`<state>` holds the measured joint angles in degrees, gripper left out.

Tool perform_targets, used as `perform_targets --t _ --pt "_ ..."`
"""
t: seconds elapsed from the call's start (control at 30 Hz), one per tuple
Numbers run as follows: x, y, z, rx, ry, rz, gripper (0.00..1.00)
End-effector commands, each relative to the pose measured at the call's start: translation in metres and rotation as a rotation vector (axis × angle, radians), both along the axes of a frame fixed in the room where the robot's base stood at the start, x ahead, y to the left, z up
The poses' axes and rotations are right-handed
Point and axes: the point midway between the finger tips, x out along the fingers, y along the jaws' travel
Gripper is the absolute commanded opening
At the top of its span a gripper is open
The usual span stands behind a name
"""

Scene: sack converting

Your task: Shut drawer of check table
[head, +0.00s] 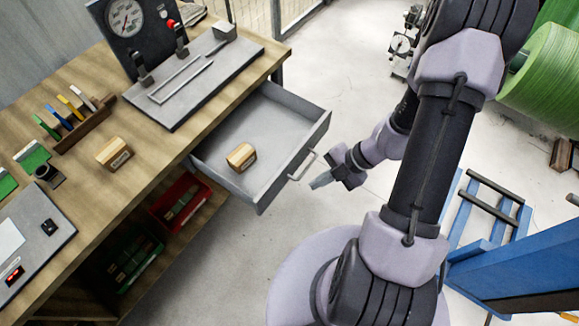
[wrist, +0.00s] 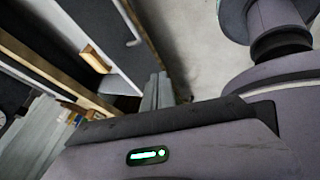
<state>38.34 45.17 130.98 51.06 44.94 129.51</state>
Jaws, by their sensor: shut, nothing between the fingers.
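The grey drawer (head: 283,189) of the wooden check table (head: 85,85) is pulled well out in the head view. Its front carries a pale bar handle (head: 303,166). A small wooden block (head: 241,157) lies inside the drawer, and a block also shows in the wrist view (wrist: 95,60). My gripper (head: 320,181) is shut and empty, just outside the drawer front, to the right of and slightly below the handle. A small gap seems to lie between fingertips and handle. In the wrist view the fingers (wrist: 157,92) point toward the drawer side.
A dial gauge stand (head: 128,22), a clamp plate (head: 190,80), a second wooden block (head: 114,153) and a rack of coloured tools stand on the tabletop. Red (head: 181,203) and green bins sit on the shelf below. A blue frame (head: 520,260) and green roll (head: 545,80) stand right. The floor beyond the drawer is clear.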

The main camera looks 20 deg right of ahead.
Motion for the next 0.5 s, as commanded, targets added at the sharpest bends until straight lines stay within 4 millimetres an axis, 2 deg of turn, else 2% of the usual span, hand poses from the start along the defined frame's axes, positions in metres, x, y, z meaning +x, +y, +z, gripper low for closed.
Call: perform_targets --t 0.4,0.47,0.5 --pt "0.013 0.050 -0.074 -0.001 -0.002 0.012 0.00" --pt "0.015 0.057 -0.084 -0.001 -0.002 0.012 0.00" --pt "0.022 0.061 -0.081 -0.004 -0.006 0.012 0.00"
